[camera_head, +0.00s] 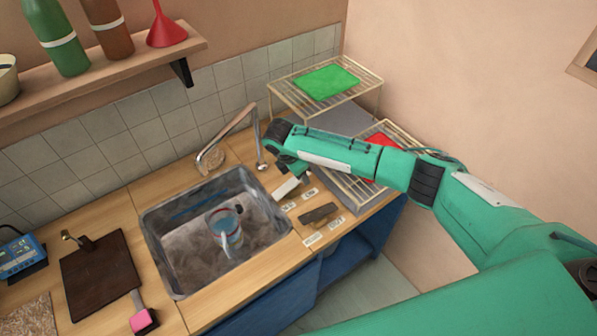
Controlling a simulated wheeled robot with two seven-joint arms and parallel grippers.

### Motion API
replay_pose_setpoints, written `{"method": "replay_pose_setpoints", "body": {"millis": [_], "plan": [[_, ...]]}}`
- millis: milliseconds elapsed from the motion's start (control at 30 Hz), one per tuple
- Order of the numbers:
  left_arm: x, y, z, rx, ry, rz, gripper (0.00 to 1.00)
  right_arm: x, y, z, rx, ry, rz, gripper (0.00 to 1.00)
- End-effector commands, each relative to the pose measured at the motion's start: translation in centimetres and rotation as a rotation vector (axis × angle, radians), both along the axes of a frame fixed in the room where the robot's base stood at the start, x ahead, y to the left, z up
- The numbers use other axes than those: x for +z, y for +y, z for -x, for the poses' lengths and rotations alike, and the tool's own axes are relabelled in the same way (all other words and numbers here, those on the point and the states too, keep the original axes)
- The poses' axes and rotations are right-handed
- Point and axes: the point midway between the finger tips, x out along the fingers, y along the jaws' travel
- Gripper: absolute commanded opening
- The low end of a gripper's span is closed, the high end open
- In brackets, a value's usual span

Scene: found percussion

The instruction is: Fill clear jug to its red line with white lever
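The clear jug (228,238) stands in the sink basin, with a reddish band near its rim and bluish content inside. Its exact level against the red line is too small to tell. The white lever (287,188) is on the counter right of the sink, beside small labels. My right gripper (287,166) is just above the white lever, its fingers mostly hidden by my wrist; I cannot tell whether it touches the lever or is shut. The metal tap (238,124) arches behind the sink. My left gripper is not in view.
A dark lever (319,213) sits right of the white one. Wire racks (285,92) with green and red items stand at the back right. A brown board (98,278) and a pink-headed tool (143,320) lie left of the sink (160,262). A shelf (110,77) holds bottles.

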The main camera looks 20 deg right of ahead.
Motion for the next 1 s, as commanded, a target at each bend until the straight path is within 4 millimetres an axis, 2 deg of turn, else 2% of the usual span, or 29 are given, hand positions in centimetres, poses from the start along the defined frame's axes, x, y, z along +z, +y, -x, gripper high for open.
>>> {"method": "replay_pose_setpoints", "body": {"millis": [167,267,700,800,1000], "plan": [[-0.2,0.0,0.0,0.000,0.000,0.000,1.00,0.2,0.1,0.0,0.000,0.000,0.000,0.51],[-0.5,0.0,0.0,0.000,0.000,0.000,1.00,1.2,0.4,0.1,0.002,-0.002,-0.002,0.51],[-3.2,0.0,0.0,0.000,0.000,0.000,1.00,10.1,3.1,1.0,0.001,-0.003,-0.002,0.51],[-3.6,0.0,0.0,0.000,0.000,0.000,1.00,11.6,3.6,1.2,0.001,-0.003,-0.001,0.51],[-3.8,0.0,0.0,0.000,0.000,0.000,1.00,13.0,3.9,1.4,0.001,-0.001,0.000,0.51]]}}
